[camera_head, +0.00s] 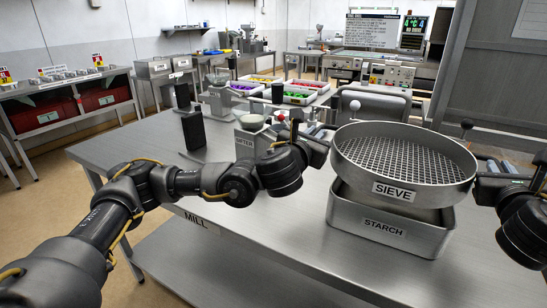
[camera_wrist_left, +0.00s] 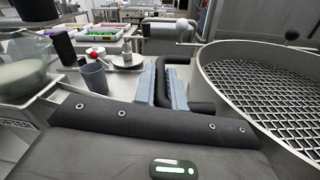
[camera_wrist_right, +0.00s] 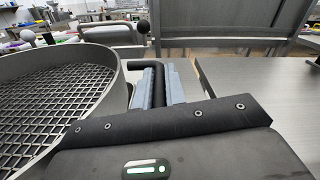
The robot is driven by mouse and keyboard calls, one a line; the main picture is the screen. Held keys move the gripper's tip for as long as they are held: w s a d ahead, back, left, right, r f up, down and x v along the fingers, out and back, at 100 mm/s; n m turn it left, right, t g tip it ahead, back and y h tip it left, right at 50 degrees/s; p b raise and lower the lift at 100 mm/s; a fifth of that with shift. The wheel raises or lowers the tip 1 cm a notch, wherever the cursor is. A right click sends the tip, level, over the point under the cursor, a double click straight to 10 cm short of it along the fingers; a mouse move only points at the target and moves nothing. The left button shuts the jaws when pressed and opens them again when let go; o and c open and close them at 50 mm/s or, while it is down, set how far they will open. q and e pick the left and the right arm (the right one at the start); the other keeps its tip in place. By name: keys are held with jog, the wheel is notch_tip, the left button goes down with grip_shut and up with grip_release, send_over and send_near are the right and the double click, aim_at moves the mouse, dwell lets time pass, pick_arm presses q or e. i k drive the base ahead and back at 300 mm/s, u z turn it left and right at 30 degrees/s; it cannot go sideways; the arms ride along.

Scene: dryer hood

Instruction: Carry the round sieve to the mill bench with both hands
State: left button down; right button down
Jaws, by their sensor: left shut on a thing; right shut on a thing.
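The round sieve (camera_head: 350,166) is a grey metal ring with a mesh floor and a SIEVE label. It is over the STARCH bin (camera_head: 384,228); I cannot tell whether they touch. My left gripper (camera_head: 320,143) is at the sieve's left side, shut on its black handle (camera_wrist_left: 178,75). My right gripper (camera_head: 487,166) is at the right side, shut on the other black handle (camera_wrist_right: 157,75). The sieve's rim also shows in the left wrist view (camera_wrist_left: 222,75) and the right wrist view (camera_wrist_right: 112,95). The mill bench (camera_head: 240,222), labelled MILL, extends beneath them.
Trays of coloured pieces (camera_head: 297,96) lie behind. The bench's front left top is clear below my left arm. A grey partition (camera_head: 490,75) stands at the back right.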

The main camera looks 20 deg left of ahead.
aim_at(136, 141)
jog(key=k, duration=0.45)
jog(key=u, duration=2.7)
jog(key=i, duration=3.2)
jog(key=z, duration=0.15)
